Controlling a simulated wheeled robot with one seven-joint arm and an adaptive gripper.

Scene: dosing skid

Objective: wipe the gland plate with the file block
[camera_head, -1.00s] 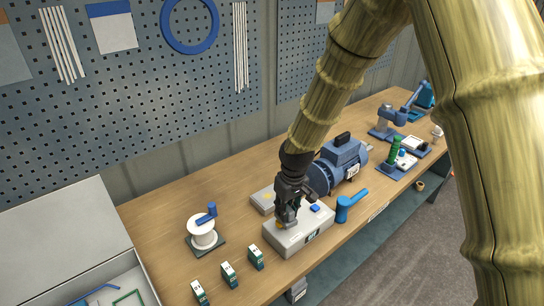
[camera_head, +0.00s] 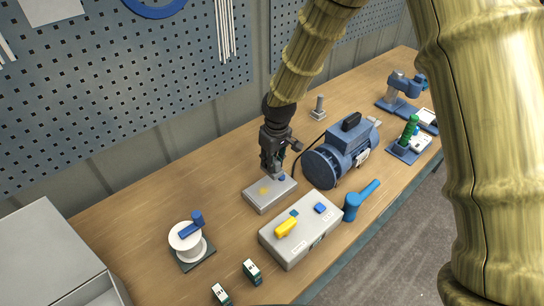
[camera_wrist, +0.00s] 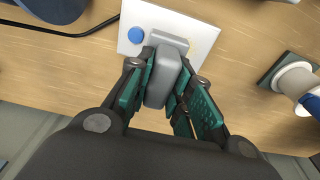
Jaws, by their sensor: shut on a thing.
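The gland plate looks to be the flat light-grey plate (camera_head: 258,200) on the bench, with a yellowish mark and a small blue knob on top. In the wrist view the plate (camera_wrist: 205,30) lies beyond my fingertips, with the blue knob at its left. My gripper (camera_head: 272,172) is over the back part of the plate. In the wrist view my gripper (camera_wrist: 165,85) is shut on a grey block (camera_wrist: 158,90), which I take to be the file block. I cannot tell whether the block touches the plate. The block is largely hidden in the head view.
A grey box (camera_head: 300,247) with a yellow piece (camera_head: 287,227) on top stands in front of the plate. A blue motor (camera_head: 342,152) stands to the right, a white spool (camera_head: 186,240) to the left. A blue-handled tool (camera_head: 358,198) is beside the box.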

